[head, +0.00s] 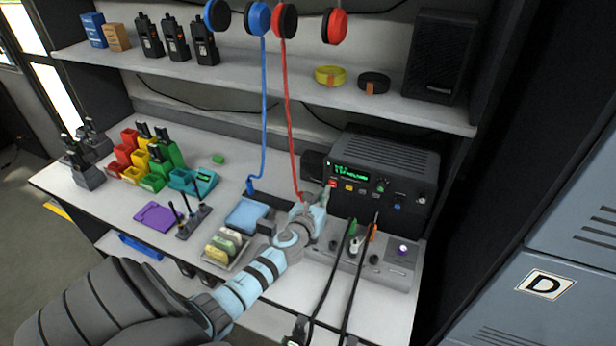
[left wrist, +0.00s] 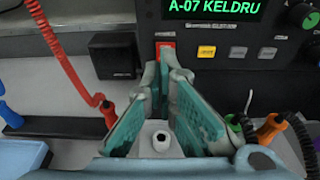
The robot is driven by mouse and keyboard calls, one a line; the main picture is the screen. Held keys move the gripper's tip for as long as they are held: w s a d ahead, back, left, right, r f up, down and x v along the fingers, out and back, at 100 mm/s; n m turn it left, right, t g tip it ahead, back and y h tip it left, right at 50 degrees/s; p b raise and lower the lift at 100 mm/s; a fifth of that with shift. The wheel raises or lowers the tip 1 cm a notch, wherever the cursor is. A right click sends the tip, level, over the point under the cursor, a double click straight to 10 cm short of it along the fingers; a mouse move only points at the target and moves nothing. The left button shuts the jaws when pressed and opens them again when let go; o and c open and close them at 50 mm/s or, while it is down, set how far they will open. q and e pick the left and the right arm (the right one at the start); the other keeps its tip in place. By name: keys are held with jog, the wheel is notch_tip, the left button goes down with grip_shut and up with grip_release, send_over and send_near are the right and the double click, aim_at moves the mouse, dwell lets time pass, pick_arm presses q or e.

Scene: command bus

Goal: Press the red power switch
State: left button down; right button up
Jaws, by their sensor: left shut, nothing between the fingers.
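The red power switch (left wrist: 165,50) is on the left of the black radio's front panel, under the green display, and shows just beyond my fingertips in the left wrist view. It also shows in the head view (head: 332,183). The radio (head: 383,170) stands at the right end of the bench. My left gripper (left wrist: 160,78) is shut and empty, its fingertips just in front of and slightly below the switch. In the head view my left gripper (head: 326,196) reaches the panel's left edge. I cannot tell whether it touches the switch. My right gripper is not in view.
A yellow button (left wrist: 206,52) and a grey button (left wrist: 236,54) sit right of the switch. A grey console (head: 400,272) with green and orange plugs and black cables lies in front of the radio. A red coiled cord (head: 287,110) hangs to the left.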

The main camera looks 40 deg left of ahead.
pick_arm(q)
jog(key=s+d+r+p, duration=0.2)
jog(key=s+r, duration=0.3)
jog(key=s, duration=0.4)
jog(key=shift+d+p, duration=0.35)
jog(key=shift+d, duration=0.2)
jog(key=shift+f, duration=0.1)
